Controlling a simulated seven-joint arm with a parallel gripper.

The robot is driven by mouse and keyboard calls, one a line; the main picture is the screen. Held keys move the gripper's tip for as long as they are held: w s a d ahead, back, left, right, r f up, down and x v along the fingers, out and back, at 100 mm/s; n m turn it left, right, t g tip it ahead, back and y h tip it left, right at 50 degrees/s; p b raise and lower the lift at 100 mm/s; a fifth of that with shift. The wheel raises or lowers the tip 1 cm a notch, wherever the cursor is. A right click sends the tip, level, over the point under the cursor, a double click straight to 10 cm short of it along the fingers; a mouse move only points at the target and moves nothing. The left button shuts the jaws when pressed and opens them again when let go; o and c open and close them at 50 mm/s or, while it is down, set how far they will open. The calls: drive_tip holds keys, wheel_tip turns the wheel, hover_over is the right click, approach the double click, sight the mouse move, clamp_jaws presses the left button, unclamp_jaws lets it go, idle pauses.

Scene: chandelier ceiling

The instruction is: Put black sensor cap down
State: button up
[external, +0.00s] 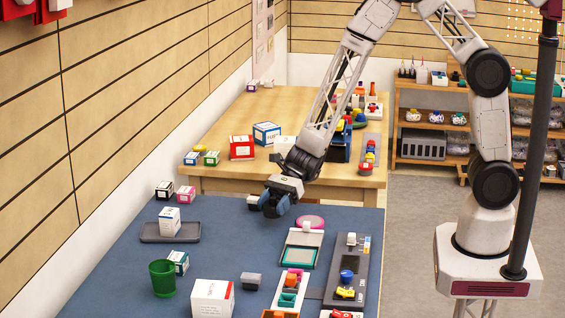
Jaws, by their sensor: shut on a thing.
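My gripper (273,209) hangs above the far part of the blue table, pointing down, at the end of my arm that reaches in from the right. Its fingers are closed on a small dark thing that is mostly hidden between them, which I take to be the black sensor cap. Its shape and any gap to the table are too small to tell. The blue table (120,285) lies below, with bare surface left of and nearer than the gripper.
A pink round dish (310,222) and a teal-framed tray (300,257) are right of the gripper. A dark tray (152,236) with a white box stands left. A green cup (162,278), a white box (212,299) and a grey block (250,280) stand nearer.

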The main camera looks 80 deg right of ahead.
sight(269, 227)
drive_tip(key=shift+w+a, duration=0.15)
drive_tip(key=shift+w, duration=0.4)
drive_tip(key=shift+f, duration=0.15)
drive_tip(key=shift+f, duration=1.7)
drive_tip(key=shift+f, duration=0.1)
drive_tip(key=o, duration=0.9)
drive_tip(key=shift+v, duration=6.05)
